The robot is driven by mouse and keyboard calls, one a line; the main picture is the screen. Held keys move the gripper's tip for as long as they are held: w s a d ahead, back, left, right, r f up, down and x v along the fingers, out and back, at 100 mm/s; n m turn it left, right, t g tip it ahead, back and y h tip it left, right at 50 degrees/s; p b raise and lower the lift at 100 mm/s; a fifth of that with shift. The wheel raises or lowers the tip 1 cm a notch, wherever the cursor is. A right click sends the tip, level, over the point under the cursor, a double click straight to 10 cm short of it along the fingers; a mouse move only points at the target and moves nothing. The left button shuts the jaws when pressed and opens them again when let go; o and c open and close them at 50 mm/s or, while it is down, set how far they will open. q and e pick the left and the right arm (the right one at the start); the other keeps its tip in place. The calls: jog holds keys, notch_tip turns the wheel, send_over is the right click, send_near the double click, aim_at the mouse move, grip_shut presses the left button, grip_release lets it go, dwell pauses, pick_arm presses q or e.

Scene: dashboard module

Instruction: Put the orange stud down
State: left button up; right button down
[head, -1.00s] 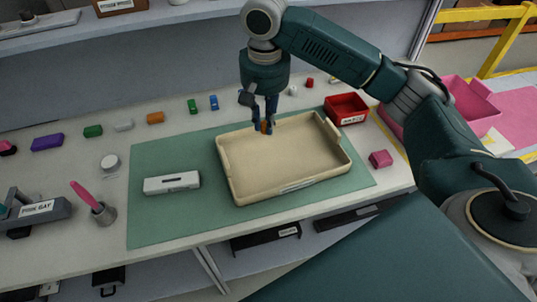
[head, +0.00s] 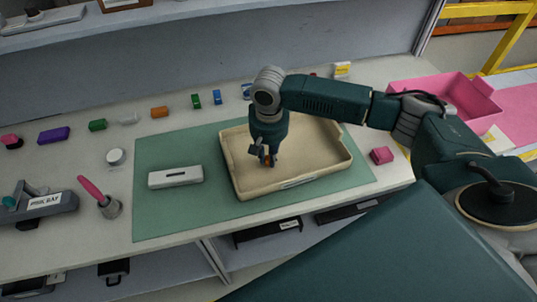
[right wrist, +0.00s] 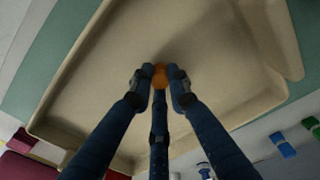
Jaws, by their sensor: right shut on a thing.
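The orange stud (right wrist: 160,76) is between the fingertips of my right gripper (right wrist: 158,82), which is shut on it. In the head view my right gripper (head: 267,160) hangs pointing down over the cream tray (head: 326,170), inside its rim. Only a small bit of the stud shows there between the fingers. The tray floor (right wrist: 100,80) lies behind the stud in the right wrist view. I cannot tell whether the stud touches the floor. The tray rests on a green mat (head: 160,218). My left gripper is not in view.
A white block (head: 175,177) lies left of the tray on the mat. Several coloured blocks line the back. A pink block (head: 382,155) sits right of the tray, and a pink bin (head: 440,95) stands beyond.

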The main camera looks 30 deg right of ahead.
jog(key=shift+f, duration=0.15)
jog(key=shift+f, duration=0.1)
jog(key=c, duration=1.7)
grip_release()
jog(key=shift+f, duration=0.1)
jog(key=shift+o, duration=0.2)
jog(key=shift+r, duration=0.5)
notch_tip(320, 180, up, 12)
jog(key=b, duration=0.2)
jog(key=shift+s+a, duration=0.15)
jog(key=shift+s, duration=0.15)
